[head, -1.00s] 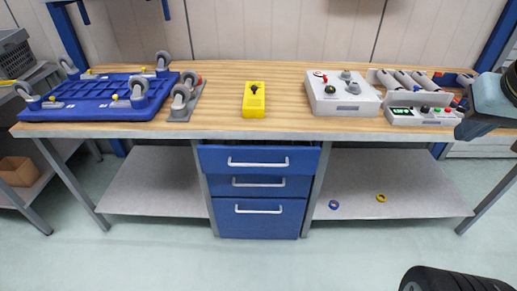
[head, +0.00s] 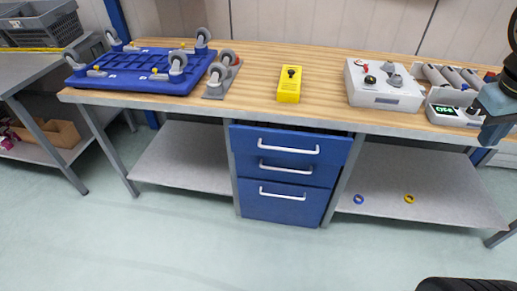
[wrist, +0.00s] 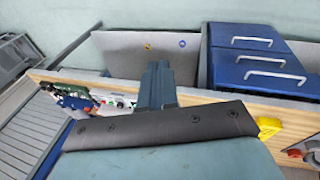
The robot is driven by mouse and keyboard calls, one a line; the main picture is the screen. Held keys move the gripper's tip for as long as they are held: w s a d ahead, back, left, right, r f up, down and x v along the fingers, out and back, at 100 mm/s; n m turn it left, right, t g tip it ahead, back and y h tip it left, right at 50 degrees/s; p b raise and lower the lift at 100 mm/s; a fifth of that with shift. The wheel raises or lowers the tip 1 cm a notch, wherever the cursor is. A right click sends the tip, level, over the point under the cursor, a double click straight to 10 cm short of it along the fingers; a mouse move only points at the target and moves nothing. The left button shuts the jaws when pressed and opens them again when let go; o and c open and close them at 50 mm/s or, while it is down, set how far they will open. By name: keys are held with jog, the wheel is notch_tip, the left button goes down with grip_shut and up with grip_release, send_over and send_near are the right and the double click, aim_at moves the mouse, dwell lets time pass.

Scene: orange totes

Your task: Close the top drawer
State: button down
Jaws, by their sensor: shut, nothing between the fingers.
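The top drawer (head: 290,145) is the upper of three blue drawers under the bench's middle, with a white bar handle. It stands a little out from under the bench edge, with a dark gap showing behind its front. In the wrist view the top drawer (wrist: 268,81) is at the right, beside the wooden top. My gripper (wrist: 159,68) is shut and empty in the wrist view, apart from the drawers and to their left in that picture.
The workbench (head: 330,118) carries a blue caster plate (head: 135,80), a yellow control box (head: 290,88) and a grey button box (head: 385,97). Low shelves flank the drawers; two small rings lie on the right one. A grey side table (head: 35,80) stands left. The front floor is clear.

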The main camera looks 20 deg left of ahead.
jog(key=w+a+f+n+t+h, duration=0.35)
jog(key=w+a+f+n, duration=0.45)
jog(key=a, duration=0.3)
jog(key=w+a+f+n+t+h, duration=0.35)
jog(key=w+a+f+n, duration=0.35)
jog(key=a+f, duration=0.4)
jog(key=s+a+f+n+t+y, duration=0.3)
jog(key=s+a+f+n+y, duration=0.1)
jog(key=a+f+n, duration=0.4)
jog(key=s+a+f+n+t+y, duration=0.2)
jog(key=s+a+f+n+y, duration=0.3)
jog(key=a, duration=0.5)
jog(key=s+a+f+n+t+y, duration=0.3)
jog(key=a+f+n+y, duration=0.1)
jog(key=a+f+n, duration=0.4)
jog(key=m, duration=0.1)
send_near(261, 150)
jog(key=w+r, duration=0.1)
jog(key=w, duration=0.1)
jog(key=w+r, duration=0.1)
jog(key=w, duration=0.1)
jog(key=w+r, duration=0.1)
jog(key=w, duration=0.1)
jog(key=shift+w+a+r, duration=0.1)
jog(key=shift+w+a, duration=0.2)
jog(key=shift+a, duration=0.1)
